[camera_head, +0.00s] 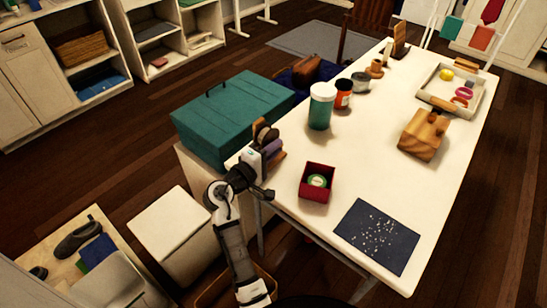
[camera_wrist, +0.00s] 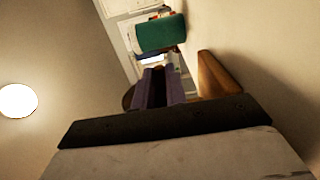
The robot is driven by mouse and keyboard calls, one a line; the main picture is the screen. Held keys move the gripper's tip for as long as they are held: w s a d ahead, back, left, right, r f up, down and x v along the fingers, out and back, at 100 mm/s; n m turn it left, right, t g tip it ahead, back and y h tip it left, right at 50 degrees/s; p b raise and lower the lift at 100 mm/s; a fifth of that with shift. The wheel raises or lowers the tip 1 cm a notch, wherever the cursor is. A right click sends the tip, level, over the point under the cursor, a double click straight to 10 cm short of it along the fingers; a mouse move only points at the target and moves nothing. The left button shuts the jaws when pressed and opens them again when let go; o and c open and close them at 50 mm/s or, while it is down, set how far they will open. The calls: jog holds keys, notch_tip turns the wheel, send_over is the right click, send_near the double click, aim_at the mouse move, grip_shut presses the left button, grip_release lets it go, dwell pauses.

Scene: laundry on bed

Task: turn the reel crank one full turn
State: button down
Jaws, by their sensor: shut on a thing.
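The reel (camera_head: 264,131) is at the left edge of the white table, beside the teal box. Its dark round end shows above my gripper, and a brown wooden part (camera_head: 277,160) shows below. My gripper (camera_head: 271,147) is against the reel, its purple fingers shut on a part that I take to be the crank, mostly hidden by them. In the wrist view the purple fingers (camera_wrist: 160,80) are close together, with a dark round part (camera_wrist: 128,97) to their left and a brown wooden piece (camera_wrist: 215,76) to their right. The crank's angle cannot be told.
The teal box (camera_head: 230,115) stands close behind my gripper. On the table (camera_head: 290,228) are a green jar (camera_head: 321,107), a red box (camera_head: 317,182), a dark speckled mat (camera_head: 377,236), a wooden block (camera_head: 422,138) and a tray (camera_head: 478,103). The table's front is partly clear.

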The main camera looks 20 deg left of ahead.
jog(key=shift+w+r+b, duration=0.1)
jog(key=shift+b, duration=0.25)
dwell(0.3)
jog(key=c, duration=1.4)
grip_release()
jog(key=shift+c, duration=0.2)
jog(key=b+v, duration=0.2)
jog(key=v, duration=1.1)
jog(key=shift+s+f+b, duration=0.35)
jog(key=shift+s+f, duration=0.05)
jog(key=shift+a, duration=0.15)
